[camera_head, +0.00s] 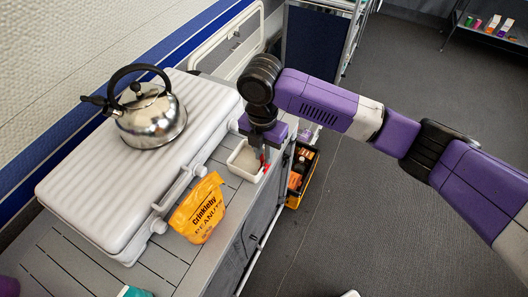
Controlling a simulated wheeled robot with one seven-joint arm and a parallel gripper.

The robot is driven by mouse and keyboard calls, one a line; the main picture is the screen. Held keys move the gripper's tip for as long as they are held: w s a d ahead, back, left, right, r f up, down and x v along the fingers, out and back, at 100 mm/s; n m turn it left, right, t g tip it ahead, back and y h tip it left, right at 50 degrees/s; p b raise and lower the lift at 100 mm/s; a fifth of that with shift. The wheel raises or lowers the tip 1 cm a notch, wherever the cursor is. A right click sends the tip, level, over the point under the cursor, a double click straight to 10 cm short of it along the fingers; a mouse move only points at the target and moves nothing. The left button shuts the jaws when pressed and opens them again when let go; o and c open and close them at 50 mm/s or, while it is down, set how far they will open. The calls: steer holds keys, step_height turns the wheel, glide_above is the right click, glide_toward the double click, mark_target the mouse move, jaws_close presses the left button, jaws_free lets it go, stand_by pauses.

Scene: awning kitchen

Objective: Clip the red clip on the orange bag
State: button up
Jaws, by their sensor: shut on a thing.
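The orange bag (198,209) with dark lettering stands on the grey slatted counter, in front of the white case. The red clip (263,160) is small and sits at my gripper's fingertips. My gripper (262,158) points down at the right of a small white tray, behind and to the right of the bag and apart from it. It is shut on the red clip. The fingers partly hide the clip, so its exact pose is hard to tell.
The white tray (244,163) stands by the counter's right edge. A ribbed white case (90,195) with a steel kettle (150,118) on it fills the counter's left. A yellow-edged crate (301,176) is on the floor at right. A teal item (134,292) shows at the bottom.

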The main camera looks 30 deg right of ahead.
steer(key=shift+r, duration=0.15)
steer(key=shift+w+r+p, duration=0.1)
steer(key=shift+r+p, duration=1.95)
steer(key=shift+r, duration=0.35)
